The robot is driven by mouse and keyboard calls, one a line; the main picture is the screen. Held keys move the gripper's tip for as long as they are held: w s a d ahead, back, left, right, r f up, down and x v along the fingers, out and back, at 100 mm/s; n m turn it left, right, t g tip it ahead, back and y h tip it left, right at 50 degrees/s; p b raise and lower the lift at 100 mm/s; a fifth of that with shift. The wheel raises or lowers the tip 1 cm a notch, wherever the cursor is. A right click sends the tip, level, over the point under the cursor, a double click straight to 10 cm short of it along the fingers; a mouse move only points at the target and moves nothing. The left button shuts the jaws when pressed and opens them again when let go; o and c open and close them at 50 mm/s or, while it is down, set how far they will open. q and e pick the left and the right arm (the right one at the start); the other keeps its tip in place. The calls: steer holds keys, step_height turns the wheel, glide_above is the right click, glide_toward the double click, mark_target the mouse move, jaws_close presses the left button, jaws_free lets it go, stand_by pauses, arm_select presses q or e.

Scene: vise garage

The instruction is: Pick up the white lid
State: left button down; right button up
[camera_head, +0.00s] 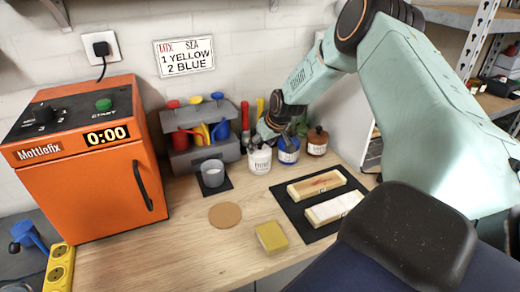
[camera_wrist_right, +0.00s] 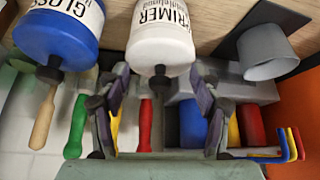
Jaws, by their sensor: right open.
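The white jar (camera_head: 260,160) labelled PRIMER stands on the wooden bench, left of the blue jar. In the right wrist view its white lid (camera_wrist_right: 160,55) has a black knob (camera_wrist_right: 160,76). My right gripper (camera_head: 267,130) is just above the lid, which it partly hides in the head view. In the right wrist view the open fingers of my right gripper (camera_wrist_right: 160,102) are on either side of the knob, with visible gaps. Nothing is held. My left gripper is not in view.
The blue jar (camera_head: 289,152) is close on the right, with a brown jar (camera_head: 317,142) beyond it. A grey cup (camera_head: 212,174) stands to the left. The front bench holds a round cork mat (camera_head: 225,215) and yellow sponge (camera_head: 271,237).

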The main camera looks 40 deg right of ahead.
steer(key=shift+w, duration=0.1)
steer(key=shift+c, duration=1.4)
steer(key=shift+s, duration=0.25)
steer(key=c, duration=0.5)
steer(key=shift+a, duration=0.15)
jaws_close()
steer(key=shift+s, duration=0.1)
